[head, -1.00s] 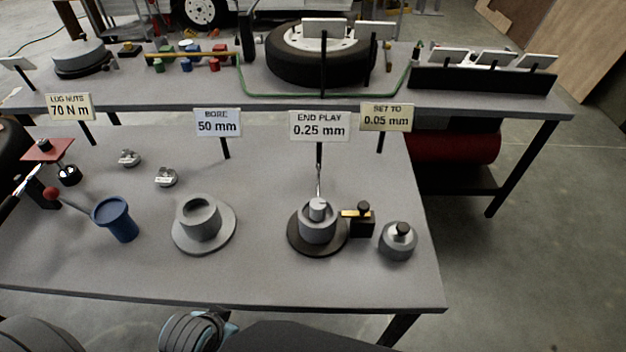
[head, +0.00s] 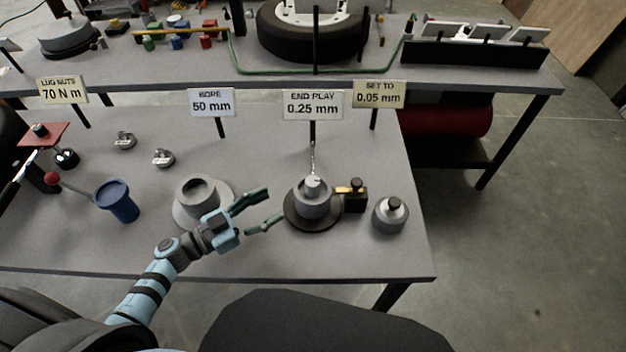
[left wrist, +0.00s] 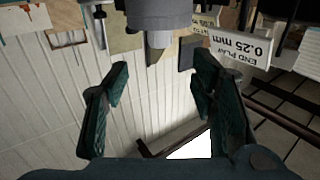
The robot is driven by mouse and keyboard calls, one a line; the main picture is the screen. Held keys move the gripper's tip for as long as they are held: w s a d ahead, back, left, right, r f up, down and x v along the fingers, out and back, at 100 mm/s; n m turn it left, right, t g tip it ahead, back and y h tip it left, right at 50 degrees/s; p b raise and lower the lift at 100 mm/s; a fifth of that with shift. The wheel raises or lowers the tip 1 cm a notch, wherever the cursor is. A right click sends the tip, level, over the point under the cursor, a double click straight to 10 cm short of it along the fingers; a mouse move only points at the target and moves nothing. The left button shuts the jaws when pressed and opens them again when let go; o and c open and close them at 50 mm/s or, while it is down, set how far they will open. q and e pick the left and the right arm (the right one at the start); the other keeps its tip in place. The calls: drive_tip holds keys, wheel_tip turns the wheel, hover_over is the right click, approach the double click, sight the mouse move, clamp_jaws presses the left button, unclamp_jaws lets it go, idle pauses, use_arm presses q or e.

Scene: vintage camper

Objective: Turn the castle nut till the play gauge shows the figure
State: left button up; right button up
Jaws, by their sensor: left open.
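The SET TO sign (head: 379,94) reads 0.05 mm. A thin tool or lever (head: 312,155) rises behind the nut. My left gripper (head: 262,210) is open and empty, just left of the hub, its fingers pointing toward it and apart from it. In the left wrist view the open fingers (left wrist: 160,95) show with a grey cylinder (left wrist: 160,15) beyond them, and the END PLAY sign (left wrist: 240,48) at upper right. My right gripper is not in view.
A black block with a brass bar (head: 353,193) stands right of the hub, and a grey round weight (head: 390,213) beyond it. A flanged grey ring (head: 182,215) sits left, partly behind my arm. A blue cup (head: 119,203) stands farther left. The front right tabletop is bare.

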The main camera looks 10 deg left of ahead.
sight(306, 186)
use_arm(q)
drive_tip(key=x, duration=1.3)
drive_tip(key=shift+w+d+b, duration=0.15)
drive_tip(key=shift+b, duration=0.2)
drive_tip(key=c, duration=1.2)
drive_tip(key=shift+h, duration=0.3)
